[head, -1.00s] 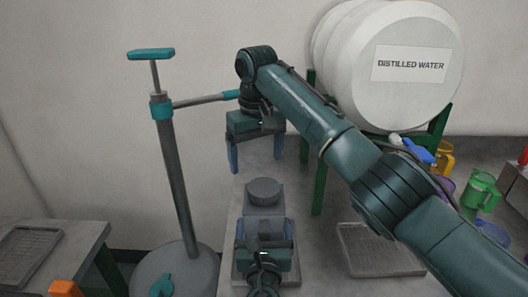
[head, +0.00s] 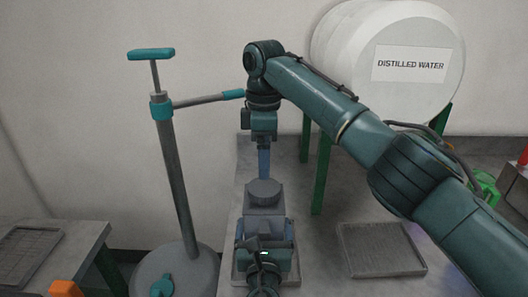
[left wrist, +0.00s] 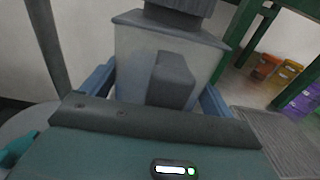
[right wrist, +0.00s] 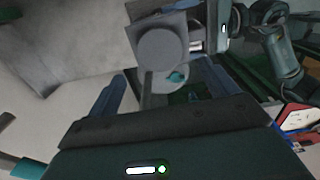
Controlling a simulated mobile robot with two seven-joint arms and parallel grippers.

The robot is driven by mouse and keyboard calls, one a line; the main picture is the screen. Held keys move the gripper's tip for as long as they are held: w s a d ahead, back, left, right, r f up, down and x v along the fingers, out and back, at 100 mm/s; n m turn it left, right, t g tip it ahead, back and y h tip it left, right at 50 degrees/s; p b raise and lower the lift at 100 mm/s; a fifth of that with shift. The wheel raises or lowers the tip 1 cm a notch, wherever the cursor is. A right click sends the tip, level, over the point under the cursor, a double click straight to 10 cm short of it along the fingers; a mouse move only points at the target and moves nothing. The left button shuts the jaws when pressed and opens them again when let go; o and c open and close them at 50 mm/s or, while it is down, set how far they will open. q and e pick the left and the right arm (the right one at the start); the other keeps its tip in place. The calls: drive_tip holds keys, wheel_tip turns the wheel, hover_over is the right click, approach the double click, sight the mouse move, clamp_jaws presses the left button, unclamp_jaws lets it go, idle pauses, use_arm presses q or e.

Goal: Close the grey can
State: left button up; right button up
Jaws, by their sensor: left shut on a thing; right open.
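The grey can (head: 262,210) stands on the table with a round dark grey cap (head: 264,190) on top; I cannot tell whether the cap is tight. My left gripper (head: 265,232) is shut on the can's body from the front. In the left wrist view, the can (left wrist: 135,55) sits between the blue fingers, with a dark part (left wrist: 182,8) at its top. My right gripper (head: 264,165) is open just above and behind the cap, fingers pointing down, seen edge-on. In the right wrist view, the round cap (right wrist: 163,55) lies ahead, between the finger directions.
A pump with a teal handle (head: 151,54) stands left, its side arm reaching towards my right wrist. A white distilled water tank (head: 390,95) on a green stand is behind. A grey tray (head: 382,250) lies on the table at right. A second table (head: 85,240) is at left.

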sight(264, 186)
wheel_tip(264, 186, down, 8)
drive_tip(key=shift+f, duration=0.1)
idle(0.4)
drive_tip(key=c, duration=1)
drive_tip(key=m, duration=0.4)
drive_tip(key=shift+m, duration=0.3)
drive_tip(key=shift+c, duration=0.3)
drive_tip(key=m, duration=0.6)
drive_tip(key=shift+m, duration=0.4)
drive_tip(key=o, duration=1.1)
